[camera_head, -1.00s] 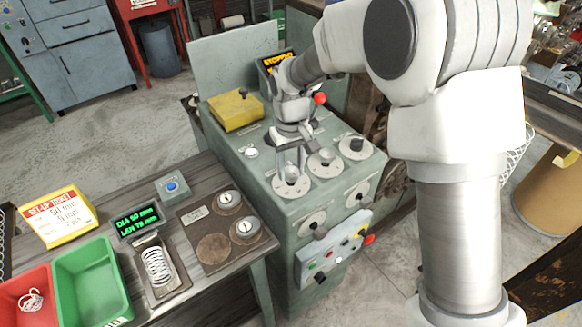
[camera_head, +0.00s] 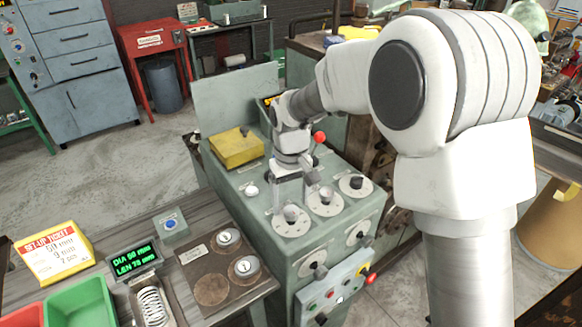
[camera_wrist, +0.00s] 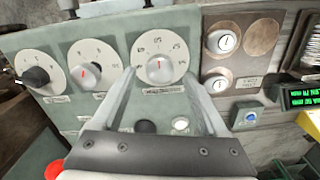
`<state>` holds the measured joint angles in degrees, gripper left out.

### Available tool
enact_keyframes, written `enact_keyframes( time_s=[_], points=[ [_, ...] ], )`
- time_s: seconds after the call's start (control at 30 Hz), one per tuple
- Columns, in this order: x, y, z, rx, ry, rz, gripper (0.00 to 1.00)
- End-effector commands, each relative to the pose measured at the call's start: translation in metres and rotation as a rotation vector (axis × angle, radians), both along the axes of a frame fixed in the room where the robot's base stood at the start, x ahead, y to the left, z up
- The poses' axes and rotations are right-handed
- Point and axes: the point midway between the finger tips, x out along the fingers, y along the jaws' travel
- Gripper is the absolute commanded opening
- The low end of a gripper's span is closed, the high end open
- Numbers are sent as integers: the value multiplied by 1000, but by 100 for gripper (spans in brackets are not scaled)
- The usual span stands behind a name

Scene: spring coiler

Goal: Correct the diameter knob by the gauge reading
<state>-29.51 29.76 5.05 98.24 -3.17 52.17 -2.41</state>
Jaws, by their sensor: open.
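My gripper (camera_head: 289,200) is open and points down over the front-left dial on the machine's sloping green top. In the wrist view its two fingers (camera_wrist: 160,85) lie either side of that dial's grey knob (camera_wrist: 158,69), which has a red pointer mark; contact cannot be told. The knob also shows in the head view (camera_head: 291,214). The dial's label is too blurred to read surely. The green-lit gauge display (camera_head: 134,259) shows a DIA line, about 60 mm, and a LEN line, about 75 mm. The yellow set-up ticket (camera_head: 54,252) reads about 50 mm on top.
Two other dials (camera_head: 325,202) (camera_head: 355,186) stand close beside this one. A red-topped lever (camera_head: 319,137) rises behind the gripper. A button panel (camera_head: 338,290) is on the machine's front. A spring (camera_head: 152,305), weights (camera_head: 245,267) and a green bin (camera_head: 80,303) are on the bench.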

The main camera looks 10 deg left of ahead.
Motion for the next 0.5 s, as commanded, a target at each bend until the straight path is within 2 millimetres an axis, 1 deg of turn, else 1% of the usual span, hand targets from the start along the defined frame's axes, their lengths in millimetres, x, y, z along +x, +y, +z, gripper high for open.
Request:
enact_keyframes(
  time_s=[0.03,0.3,0.5],
  points=[
    [1,0,12,4,-5,0,76],
    [1,0,79,5,-6,-1,76],
    [1,0,123,4,-5,-1,76]
  ],
)
